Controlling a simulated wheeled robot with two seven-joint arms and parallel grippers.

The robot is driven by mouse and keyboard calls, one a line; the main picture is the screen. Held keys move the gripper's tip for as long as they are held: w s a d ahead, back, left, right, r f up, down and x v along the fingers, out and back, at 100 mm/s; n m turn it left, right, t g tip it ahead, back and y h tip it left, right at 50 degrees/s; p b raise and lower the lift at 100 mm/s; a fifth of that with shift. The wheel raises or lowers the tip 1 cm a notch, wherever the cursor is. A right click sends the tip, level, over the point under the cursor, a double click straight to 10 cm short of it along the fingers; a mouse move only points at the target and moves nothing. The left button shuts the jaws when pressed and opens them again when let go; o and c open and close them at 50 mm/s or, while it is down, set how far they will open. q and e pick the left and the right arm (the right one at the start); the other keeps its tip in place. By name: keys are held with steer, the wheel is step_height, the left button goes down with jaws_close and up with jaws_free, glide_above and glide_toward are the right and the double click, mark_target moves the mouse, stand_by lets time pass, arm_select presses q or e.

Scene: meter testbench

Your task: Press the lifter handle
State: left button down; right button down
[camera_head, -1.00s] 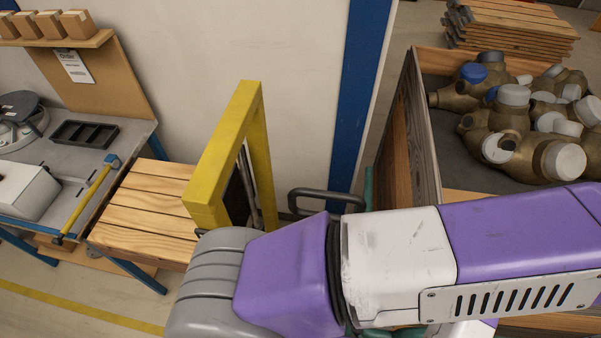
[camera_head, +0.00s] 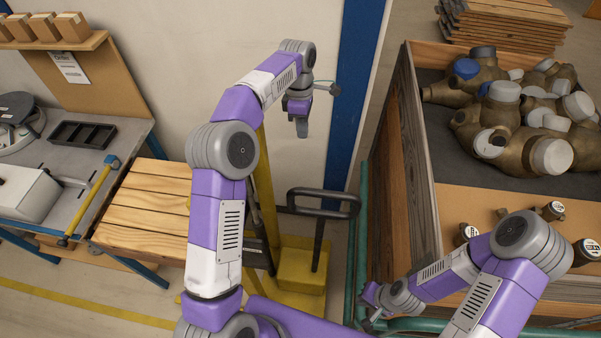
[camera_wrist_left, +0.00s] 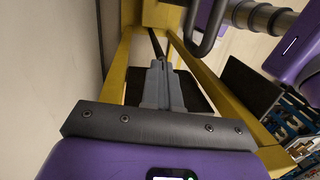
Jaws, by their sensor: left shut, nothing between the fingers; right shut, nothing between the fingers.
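The lifter handle (camera_head: 322,213) is a dark rounded bar loop on the lifter (camera_head: 303,270), a yellow frame with a yellow base block. My left gripper (camera_head: 302,130) is shut and empty. It points down in front of the wall, above the handle in the picture and apart from it. In the left wrist view my shut grey fingers (camera_wrist_left: 160,70) point toward the yellow frame, and a dark bar loop (camera_wrist_left: 208,35), apparently the handle, shows at the top. My right gripper (camera_head: 370,303) is low beside the crate; it is small and partly hidden.
A wooden crate (camera_head: 430,190) with brass meters (camera_head: 500,110) stands to the right. A grey workbench (camera_head: 90,165) with a black tray (camera_head: 82,134) and slatted wood (camera_head: 150,205) are at left. The wall (camera_head: 200,60) is close behind my left gripper.

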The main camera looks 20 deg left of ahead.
arm_select(q)
steer(key=s+a+f+n+g, duration=0.1)
steer(key=s+a+f+n, duration=0.1)
steer(key=a+f, duration=0.1)
steer(key=shift+s+a+g, duration=0.1)
steer(key=shift+a+g, duration=0.1)
steer(key=shift+g, duration=0.2)
steer(key=s+d+f, duration=0.2)
steer(key=s+f, duration=0.4)
steer(key=f, duration=0.4)
steer(key=shift+s+d+f+p, duration=0.15)
steer(key=shift+s+d+p, duration=0.05)
steer(key=shift+d+p, duration=0.15)
